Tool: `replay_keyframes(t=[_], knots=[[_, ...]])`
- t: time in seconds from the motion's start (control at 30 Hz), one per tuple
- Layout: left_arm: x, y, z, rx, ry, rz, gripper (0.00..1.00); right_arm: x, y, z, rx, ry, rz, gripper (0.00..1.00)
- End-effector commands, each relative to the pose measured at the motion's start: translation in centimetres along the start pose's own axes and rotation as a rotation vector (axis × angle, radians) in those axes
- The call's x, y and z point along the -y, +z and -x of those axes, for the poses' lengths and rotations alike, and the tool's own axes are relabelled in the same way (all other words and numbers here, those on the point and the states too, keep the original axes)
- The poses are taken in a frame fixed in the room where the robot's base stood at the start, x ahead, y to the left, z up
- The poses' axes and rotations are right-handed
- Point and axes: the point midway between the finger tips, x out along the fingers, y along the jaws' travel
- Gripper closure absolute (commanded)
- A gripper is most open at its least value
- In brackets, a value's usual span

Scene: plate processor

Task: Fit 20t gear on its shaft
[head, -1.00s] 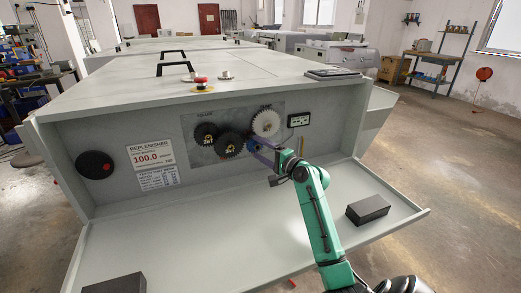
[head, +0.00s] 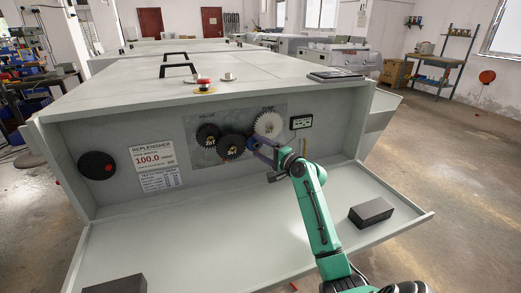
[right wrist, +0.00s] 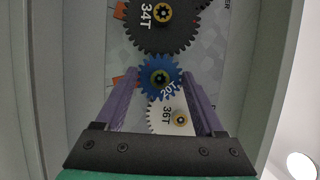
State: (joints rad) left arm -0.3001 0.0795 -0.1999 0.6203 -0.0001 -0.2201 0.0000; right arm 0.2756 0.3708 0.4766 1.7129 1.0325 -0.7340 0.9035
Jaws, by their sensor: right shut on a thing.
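The blue 20T gear (right wrist: 160,78) sits between the two purple fingers of my right gripper (right wrist: 160,84), which is shut on it. In the right wrist view it lies between the black 34T gear (right wrist: 160,38) and the white 36T gear (right wrist: 163,118), close to both. In the head view my right gripper (head: 263,149) is at the gear panel (head: 196,153), right of the 34T gear (head: 231,147) and below the white gear (head: 268,124). My left gripper is out of view.
Another black gear (head: 207,136) is at the panel's left. A small display (head: 301,122) is right of the panel. A dark block (head: 371,212) lies on the lowered shelf (head: 215,235) at right, another (head: 117,284) at front left. The shelf's middle is clear.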

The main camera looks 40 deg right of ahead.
Motion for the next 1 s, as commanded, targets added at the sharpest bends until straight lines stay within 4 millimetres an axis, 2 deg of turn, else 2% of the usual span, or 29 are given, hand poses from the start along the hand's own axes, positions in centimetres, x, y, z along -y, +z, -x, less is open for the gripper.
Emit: replay_keyframes(t=[0.4,0.43,0.5,0.73,0.83,0.93,1.0], knots=[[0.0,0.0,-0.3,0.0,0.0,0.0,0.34,0.0,-0.4,-1.0,0.0,-0.001,-0.001,0.83],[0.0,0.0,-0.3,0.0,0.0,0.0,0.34,0.1,-0.4,-1.0,0.0,-0.001,-0.001,0.22],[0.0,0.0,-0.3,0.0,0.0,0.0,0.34,0.1,-0.4,-1.0,0.0,-0.001,-0.001,0.0],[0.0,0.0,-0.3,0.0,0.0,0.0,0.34,0.0,-0.4,-0.9,0.0,0.0,-0.001,0.0],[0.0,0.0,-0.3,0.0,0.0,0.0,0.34,-0.1,-0.4,-0.3,-0.001,0.0,-0.001,0.0],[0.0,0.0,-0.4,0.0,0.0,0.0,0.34,-0.1,-0.4,1.4,-0.001,0.0,-0.001,0.0],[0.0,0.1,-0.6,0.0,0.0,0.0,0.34,-0.2,-0.4,3.2,-0.002,0.001,0.001,0.0]])
